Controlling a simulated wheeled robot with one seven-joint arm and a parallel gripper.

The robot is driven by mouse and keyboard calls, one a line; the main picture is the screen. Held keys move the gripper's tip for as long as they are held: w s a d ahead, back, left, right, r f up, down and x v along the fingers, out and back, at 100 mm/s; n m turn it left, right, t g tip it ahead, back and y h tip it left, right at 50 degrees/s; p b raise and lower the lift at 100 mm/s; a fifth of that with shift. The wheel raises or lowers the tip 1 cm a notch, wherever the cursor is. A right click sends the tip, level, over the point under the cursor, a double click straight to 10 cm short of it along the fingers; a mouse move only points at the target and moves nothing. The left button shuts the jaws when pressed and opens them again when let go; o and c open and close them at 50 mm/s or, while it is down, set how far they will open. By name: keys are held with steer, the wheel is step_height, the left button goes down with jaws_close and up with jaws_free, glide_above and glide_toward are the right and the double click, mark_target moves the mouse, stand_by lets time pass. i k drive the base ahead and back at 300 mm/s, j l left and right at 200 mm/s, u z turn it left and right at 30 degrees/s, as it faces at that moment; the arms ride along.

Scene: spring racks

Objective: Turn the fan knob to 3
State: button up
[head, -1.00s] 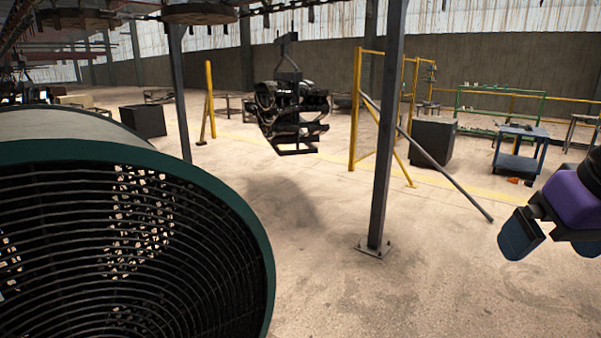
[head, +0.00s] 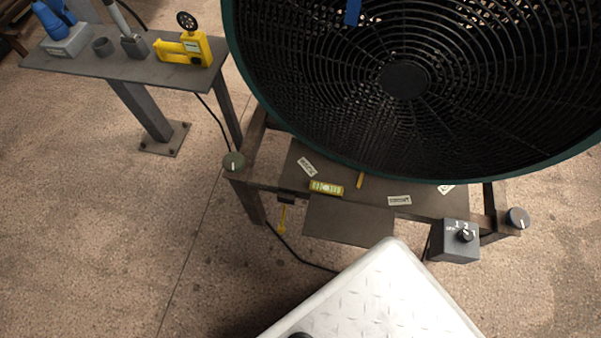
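The large fan (head: 403,82) with a dark green rim and black wire grille fills the upper right of the head view. Below its rim, at the right of the stand, is a grey control box (head: 450,253). A small dark round knob (head: 466,235) sits on its face, with white markings around it, among them 1 and 2. The knob is too small to tell for certain where it points. My gripper is not in view.
The fan's dark metal stand (head: 345,222) carries labels, a yellow-green level (head: 326,188), a grey round handle (head: 234,162) at left and a blue-rimmed one (head: 517,219) at right. A side shelf (head: 120,70) with tools stands upper left. Left floor is clear.

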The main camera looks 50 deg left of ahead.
mark_target(467, 235)
steer(key=u, duration=1.25)
steer(key=k+j+z, duration=0.2)
steer(key=k+j, duration=0.3)
steer(key=j, duration=0.2)
steer(key=k+j+z, duration=0.15)
steer(key=k+j, duration=0.35)
steer(key=j, duration=0.1)
